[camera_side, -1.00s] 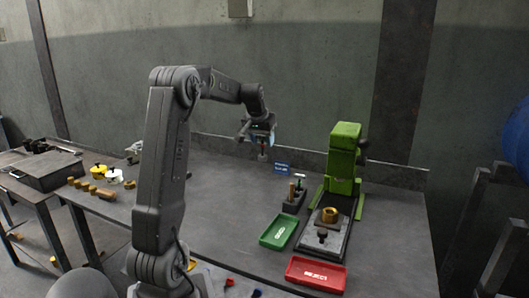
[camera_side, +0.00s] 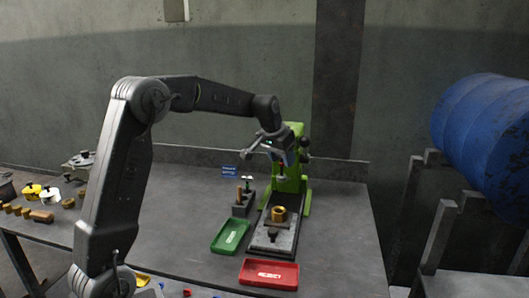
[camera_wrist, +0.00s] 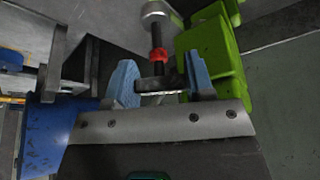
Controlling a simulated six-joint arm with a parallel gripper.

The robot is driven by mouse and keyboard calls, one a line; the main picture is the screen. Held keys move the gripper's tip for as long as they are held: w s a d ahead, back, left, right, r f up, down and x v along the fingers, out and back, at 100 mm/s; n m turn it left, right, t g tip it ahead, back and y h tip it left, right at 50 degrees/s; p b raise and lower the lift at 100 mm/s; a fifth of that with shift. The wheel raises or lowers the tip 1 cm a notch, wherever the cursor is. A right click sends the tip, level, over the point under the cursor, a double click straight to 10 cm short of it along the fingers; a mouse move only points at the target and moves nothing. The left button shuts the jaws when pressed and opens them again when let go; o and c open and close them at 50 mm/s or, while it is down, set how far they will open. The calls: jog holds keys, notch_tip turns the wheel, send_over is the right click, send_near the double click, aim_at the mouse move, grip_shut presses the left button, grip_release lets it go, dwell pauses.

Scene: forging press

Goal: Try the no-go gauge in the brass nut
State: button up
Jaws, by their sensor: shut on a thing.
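The brass nut (camera_side: 279,213) sits on the grey plate of the fixture (camera_side: 268,240), in front of the green press (camera_side: 292,185). My gripper (camera_side: 281,161) is above and slightly behind the nut, with clear space between. In the wrist view my gripper (camera_wrist: 160,84) has its blue fingers shut on the dark handle of a gauge. This no-go gauge (camera_wrist: 158,55) has a red band and a grey metal end. In the side view its pale lower end hangs below the fingers. The nut is not recognisable in the wrist view.
A dark gauge stand (camera_side: 241,207) holds other upright pieces left of the press. A green tray (camera_side: 231,236) and a red REJECT tray (camera_side: 269,273) lie in front. A small blue sign (camera_side: 229,170) stands behind. A blue drum (camera_side: 485,125) is at the right. Bare bench lies left of the stand.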

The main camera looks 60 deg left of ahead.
aim_at(281, 174)
notch_tip(281, 174, down, 10)
jog(key=shift+a+r, duration=0.2)
dwell(0.5)
jog(key=shift+s+f, duration=0.1)
jog(key=shift+f, duration=0.7)
dwell(1.4)
jog(key=shift+r, duration=0.2)
jog(key=shift+r, duration=2.75)
